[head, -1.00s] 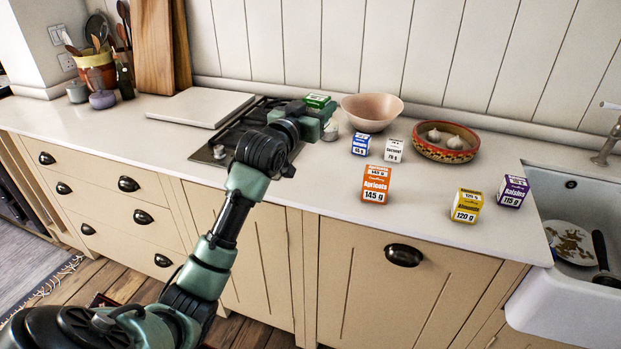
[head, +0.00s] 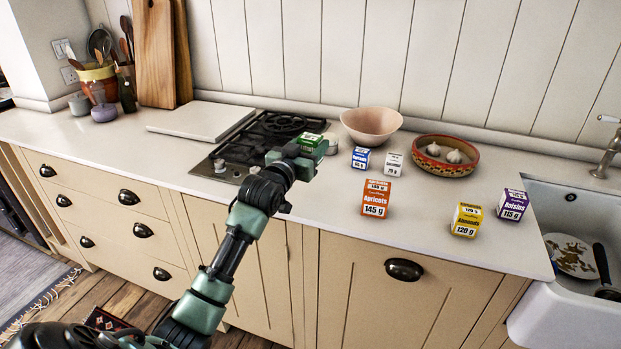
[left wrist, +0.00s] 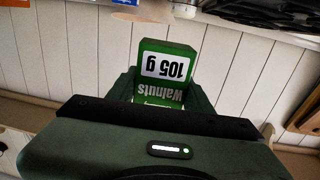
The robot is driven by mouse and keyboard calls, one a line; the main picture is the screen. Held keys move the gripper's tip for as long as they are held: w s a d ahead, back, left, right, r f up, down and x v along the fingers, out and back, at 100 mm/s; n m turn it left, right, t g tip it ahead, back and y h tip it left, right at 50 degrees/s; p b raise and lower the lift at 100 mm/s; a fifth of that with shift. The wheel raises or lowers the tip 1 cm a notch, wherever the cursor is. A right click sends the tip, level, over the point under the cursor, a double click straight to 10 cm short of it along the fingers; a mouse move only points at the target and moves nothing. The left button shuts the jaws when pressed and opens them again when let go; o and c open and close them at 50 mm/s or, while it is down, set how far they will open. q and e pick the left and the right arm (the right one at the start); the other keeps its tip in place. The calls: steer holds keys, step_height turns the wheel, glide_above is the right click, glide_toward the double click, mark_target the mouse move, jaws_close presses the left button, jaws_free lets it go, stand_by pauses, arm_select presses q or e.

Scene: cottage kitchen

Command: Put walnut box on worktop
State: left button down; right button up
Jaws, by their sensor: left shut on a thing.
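The green walnut box (head: 310,140) is between the fingers of my left gripper (head: 300,153), which is shut on it. In the left wrist view the box (left wrist: 165,72) shows its "Walnuts 105 g" label upside down, with the gripper (left wrist: 165,95) around its lower part. The pale worktop (head: 260,196) runs across the scene. My right gripper does not show.
An orange apricots box (head: 376,198), a blue box (head: 361,158), a white box (head: 393,162), a yellow box (head: 467,220) and a purple raisins box (head: 512,205) stand on the worktop. Behind are a pink bowl (head: 371,124) and a garlic bowl (head: 470,160). The sink (head: 560,310) is right.

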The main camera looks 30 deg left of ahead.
arm_select(q)
step_height(320, 180, down, 10)
steer(key=shift+r+p, duration=0.15)
steer(key=shift+p, duration=0.25)
steer(key=c, duration=0.6)
jaws_free()
